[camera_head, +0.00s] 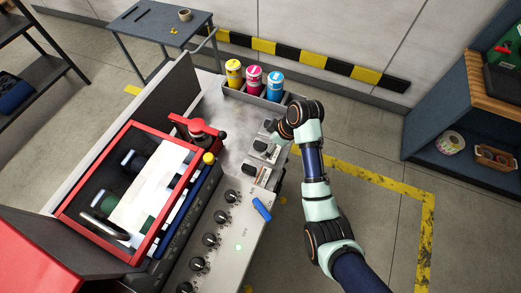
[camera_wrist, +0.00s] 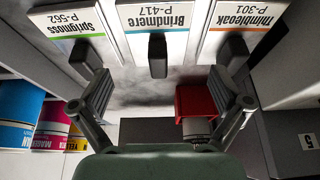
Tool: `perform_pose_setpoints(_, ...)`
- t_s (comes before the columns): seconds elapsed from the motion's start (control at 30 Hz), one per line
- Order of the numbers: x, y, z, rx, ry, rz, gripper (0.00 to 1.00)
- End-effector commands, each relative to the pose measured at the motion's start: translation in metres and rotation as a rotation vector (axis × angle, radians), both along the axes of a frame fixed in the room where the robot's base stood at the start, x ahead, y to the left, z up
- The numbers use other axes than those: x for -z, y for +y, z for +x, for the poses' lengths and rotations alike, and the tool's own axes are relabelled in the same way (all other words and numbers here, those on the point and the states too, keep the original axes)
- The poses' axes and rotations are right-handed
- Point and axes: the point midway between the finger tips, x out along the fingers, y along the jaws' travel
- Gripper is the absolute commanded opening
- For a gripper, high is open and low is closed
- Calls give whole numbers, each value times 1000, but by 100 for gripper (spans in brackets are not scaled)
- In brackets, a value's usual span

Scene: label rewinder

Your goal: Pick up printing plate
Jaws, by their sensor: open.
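Three printing plates with dark tabs lie side by side in the wrist view: Springmoss P-562 (camera_wrist: 77,21) with a green stripe at left, Brindmere P-417 (camera_wrist: 183,18) with a blue stripe in the middle, and one reading about Mindleoak P-301 (camera_wrist: 243,17) with an orange stripe at right. My gripper (camera_wrist: 157,88) is open and empty. The dark tab (camera_wrist: 157,55) of the middle plate shows between and just ahead of its fingers. In the head view my gripper (camera_head: 272,128) hangs over the plates (camera_head: 262,152) on the machine top and partly hides them.
Yellow (camera_head: 233,73), magenta (camera_head: 253,78) and cyan (camera_head: 275,86) ink bottles stand in a grey tray behind the plates. A red clamp-like part (camera_head: 199,130) is to the left. Knobs (camera_head: 221,216) and a blue object (camera_head: 261,209) are in front.

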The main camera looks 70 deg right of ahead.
Motion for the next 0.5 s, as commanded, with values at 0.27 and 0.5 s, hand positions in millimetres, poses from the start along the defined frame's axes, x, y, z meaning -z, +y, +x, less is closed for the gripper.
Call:
perform_pose_setpoints(0.27,29,-2,13,-2,1,1,100)
perform_pose_setpoints(0.5,49,-3,22,0,-1,-3,100)
